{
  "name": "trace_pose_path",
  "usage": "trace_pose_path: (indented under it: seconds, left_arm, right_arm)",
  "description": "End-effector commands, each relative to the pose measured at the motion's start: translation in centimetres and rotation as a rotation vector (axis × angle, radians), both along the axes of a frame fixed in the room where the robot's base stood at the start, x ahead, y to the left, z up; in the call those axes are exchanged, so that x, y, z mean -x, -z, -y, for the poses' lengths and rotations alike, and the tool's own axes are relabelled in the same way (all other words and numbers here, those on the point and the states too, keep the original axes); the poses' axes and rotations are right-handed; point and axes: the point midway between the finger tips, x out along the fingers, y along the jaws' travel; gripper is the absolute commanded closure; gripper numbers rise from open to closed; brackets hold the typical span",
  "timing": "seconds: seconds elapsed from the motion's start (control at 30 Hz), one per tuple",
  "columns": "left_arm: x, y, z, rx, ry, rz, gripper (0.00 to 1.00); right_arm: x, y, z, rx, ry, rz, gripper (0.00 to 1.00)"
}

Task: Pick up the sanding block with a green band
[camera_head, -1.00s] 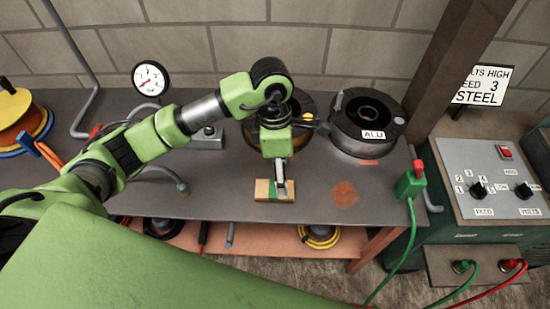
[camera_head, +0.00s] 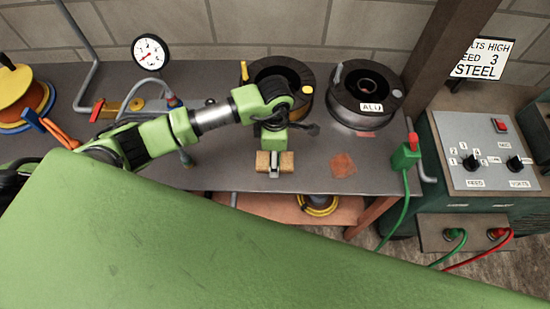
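The sanding block (camera_head: 287,162) is a small tan block near the front edge of the grey workbench (camera_head: 220,180). My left gripper (camera_head: 274,168) points down over its middle, with one finger in front of the block's near side. Tan ends show on both sides of the gripper. The green band is hidden behind the finger. The far finger is hidden too, so I cannot tell whether the gripper is closed on the block. The block appears to rest on the bench. My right gripper is not in view.
A spool labelled ALU (camera_head: 345,105) and another dark spool (camera_head: 297,72) stand behind the gripper. A green clamp with a cable (camera_head: 405,155) sits at the bench's right edge. A pressure gauge (camera_head: 150,52) and hoses are at the left.

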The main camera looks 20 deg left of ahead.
Motion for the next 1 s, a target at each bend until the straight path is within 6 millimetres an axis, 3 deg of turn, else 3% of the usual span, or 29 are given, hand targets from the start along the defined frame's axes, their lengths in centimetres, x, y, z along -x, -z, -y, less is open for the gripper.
trace_pose_path:
  seconds: [0.2, 0.4, 0.43, 0.57, 0.6, 1.0]
  left_arm:
    - [0.0, 2.1, 0.0, 0.001, -0.001, -0.001, 0.38]
    - [0.0, 2.3, 0.0, 0.001, 0.0, 0.0, 0.38]
    - [0.0, 2.3, 0.0, 0.001, 0.0, 0.0, 0.4]
    - [0.0, 2.3, 0.0, 0.001, 0.0, 0.0, 0.74]
    - [0.0, 2.3, 0.0, 0.001, 0.0, 0.0, 0.78]
    - [-0.1, 2.0, 0.0, 0.001, 0.0, 0.002, 0.78]
  right_arm:
    - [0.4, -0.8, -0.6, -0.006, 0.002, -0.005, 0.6]
    - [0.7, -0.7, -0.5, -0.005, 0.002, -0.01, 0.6]
    - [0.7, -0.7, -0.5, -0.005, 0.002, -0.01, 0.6]
    - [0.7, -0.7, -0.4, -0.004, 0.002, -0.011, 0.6]
    - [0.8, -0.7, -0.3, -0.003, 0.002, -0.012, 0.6]
    - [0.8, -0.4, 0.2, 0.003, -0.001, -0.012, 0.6]
